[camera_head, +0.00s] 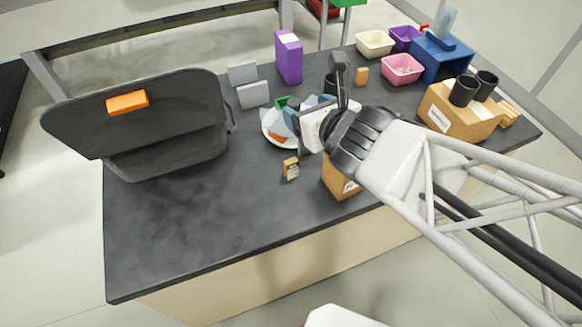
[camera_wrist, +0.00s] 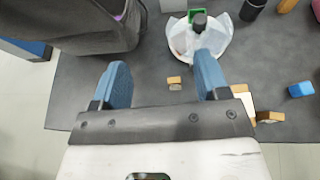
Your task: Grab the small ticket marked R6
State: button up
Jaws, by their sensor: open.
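A small brown block (camera_head: 291,168) with a printed pale label stands on the dark tabletop, left of a larger brown box (camera_head: 341,181). The larger box carries a white label, partly hidden by my arm. I cannot read R6 clearly on either label. In the wrist view, a small tan and grey block (camera_wrist: 174,83) lies on the table between my blue fingers, nearer the right one. My gripper (camera_wrist: 160,59) is open with nothing held between its fingers. In the head view, my arm covers part of the table's right half.
A white plate (camera_head: 270,133) with several items sits beyond the small block. A black case (camera_head: 175,136) with an orange handle stands at the left. A purple box (camera_head: 289,57), bins and a cardboard box (camera_head: 456,118) with black cups stand farther back. The front-left tabletop is clear.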

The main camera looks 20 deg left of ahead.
send_near(293, 166)
jog(key=shift+w+a+f, duration=0.35)
jog(key=shift+a+f, duration=0.2)
jog(key=shift+a, duration=0.05)
jog(key=shift+w+a+f, duration=0.35)
jog(key=shift+a+f, duration=0.2)
jog(key=shift+a, duration=0.1)
jog(key=shift+x, duration=1.2)
jog(key=shift+w, duration=0.1)
jog(key=shift+r+x, duration=0.1)
jog(key=shift+x, duration=1.2)
jog(key=shift+r+x, duration=0.15)
jog(key=shift+x, duration=1.1)
jog(key=shift+w, duration=0.2)
jog(key=c, duration=1)
jog(key=shift+r, duration=0.2)
